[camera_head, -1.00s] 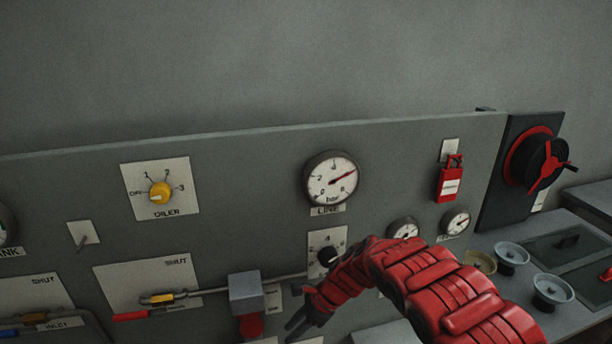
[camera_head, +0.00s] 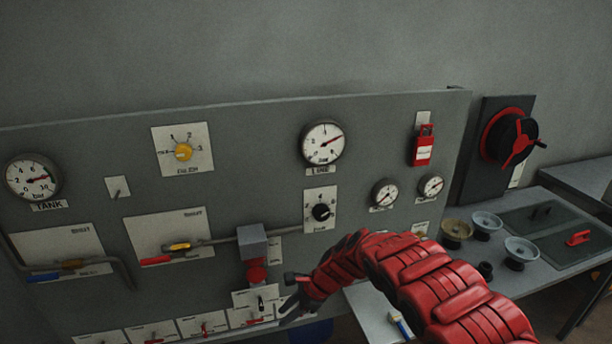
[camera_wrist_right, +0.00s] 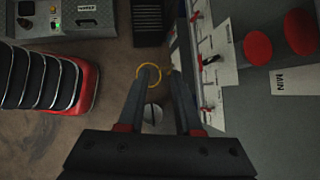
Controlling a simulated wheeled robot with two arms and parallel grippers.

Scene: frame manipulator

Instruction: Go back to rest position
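My right arm reaches in from the lower right of the head view. Its right gripper (camera_head: 287,308) hangs in front of the lower part of the grey control panel (camera_head: 255,115), below and right of the red-ended grey block. In the right wrist view the two dark fingers of the right gripper (camera_wrist_right: 163,75) stand apart with nothing held between them. A yellow ring (camera_wrist_right: 149,76) shows beyond their tips. My left gripper is not in view.
The panel carries a LINE gauge (camera_head: 324,143), a yellow selector knob (camera_head: 183,152), a black knob (camera_head: 321,211) and a red padlock (camera_head: 423,146). At right, a bench holds several small bowls (camera_head: 486,225).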

